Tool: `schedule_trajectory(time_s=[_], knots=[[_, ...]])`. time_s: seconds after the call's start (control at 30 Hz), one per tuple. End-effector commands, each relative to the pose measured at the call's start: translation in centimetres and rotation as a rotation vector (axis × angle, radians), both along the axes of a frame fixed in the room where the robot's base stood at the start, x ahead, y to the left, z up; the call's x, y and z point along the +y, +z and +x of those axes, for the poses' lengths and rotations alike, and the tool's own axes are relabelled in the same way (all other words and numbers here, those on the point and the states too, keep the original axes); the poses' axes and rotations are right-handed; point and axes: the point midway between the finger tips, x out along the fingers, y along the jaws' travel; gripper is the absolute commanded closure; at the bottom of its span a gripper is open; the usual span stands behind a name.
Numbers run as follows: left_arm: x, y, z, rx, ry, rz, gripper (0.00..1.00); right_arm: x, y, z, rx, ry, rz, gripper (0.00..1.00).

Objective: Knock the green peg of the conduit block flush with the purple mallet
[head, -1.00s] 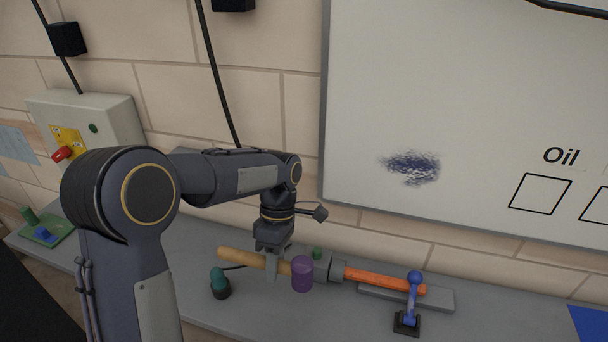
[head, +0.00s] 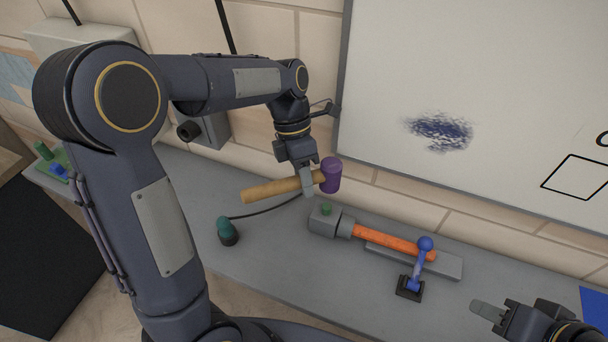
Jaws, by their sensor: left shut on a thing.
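The mallet has a purple head (head: 331,175) and a wooden handle (head: 268,189). My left gripper (head: 307,184) is shut on the handle close to the head and holds the mallet above the bench, the head to the right. The conduit block (head: 322,222) is grey and sits on the bench below the mallet head, with an orange rod running from its right side. The green peg (head: 326,209) stands up a little from the block's top, apart from the mallet. My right gripper (head: 480,312) shows only in part at the lower right; its opening is unclear.
A blue-handled clamp (head: 419,262) holds the orange rod (head: 392,242) over a grey plate (head: 447,264). A teal-topped knob (head: 227,230) with a black cable stands left of the block. A green tray (head: 58,165) lies far left. The wall and whiteboard (head: 500,80) rise behind.

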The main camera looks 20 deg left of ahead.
Motion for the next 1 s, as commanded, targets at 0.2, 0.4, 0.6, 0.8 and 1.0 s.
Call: schedule_trajectory(time_s=[0.2,0.4,0.6,0.8,1.0], knots=[[0.0,-2.8,0.0,0.001,-0.001,0.0,1.0,0.0,-1.3,0.0,0.0,0.0,0.0,0.64],[0.0,-3.9,0.0,-0.002,0.0,0.0,1.0,0.0,-1.5,0.0,0.0,0.0,0.0,0.64],[0.0,-3.9,0.0,-0.001,-0.002,0.0,1.0,0.0,-0.7,0.0,0.0,0.0,0.0,0.64],[0.0,-4.0,0.0,-0.002,-0.001,-0.001,1.0,0.0,-0.9,0.0,0.0,0.0,0.0,0.64],[0.0,-5.0,-0.1,0.0,-0.001,0.0,1.0,0.0,-1.5,0.0,0.0,0.0,0.0,0.64]])
